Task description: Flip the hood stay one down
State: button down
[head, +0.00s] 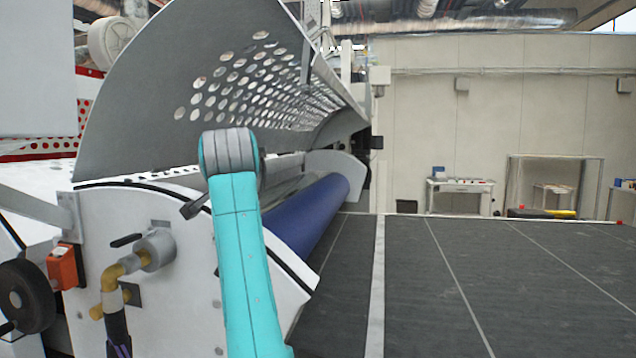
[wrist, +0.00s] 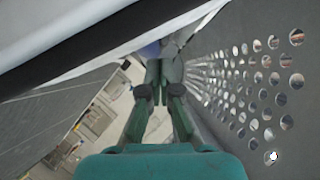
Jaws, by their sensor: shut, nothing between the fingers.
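The raised hood (head: 150,95) is a curved grey sheet with many round holes, standing open over the coater. It fills the right side of the wrist view (wrist: 290,50). I cannot clearly pick out the hood stay; a thin upright bar (head: 305,45) shows against the hood's inner side. My gripper (wrist: 160,75) shows in the wrist view with its green fingers shut and empty, pointing along the hood's inner face. No contact with a stay is visible. In the head view my gripper is hidden behind my teal arm.
A blue roller (head: 318,215) lies under the hood, beside a wide dark conveyor bed (head: 480,270). The white end housing (head: 180,300) carries a valve with a yellow pipe (head: 118,272) and an orange box (head: 65,266). A bench (head: 460,185) stands far back.

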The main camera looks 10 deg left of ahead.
jog(key=shift+a+f, duration=0.35)
jog(key=shift+a, duration=0.15)
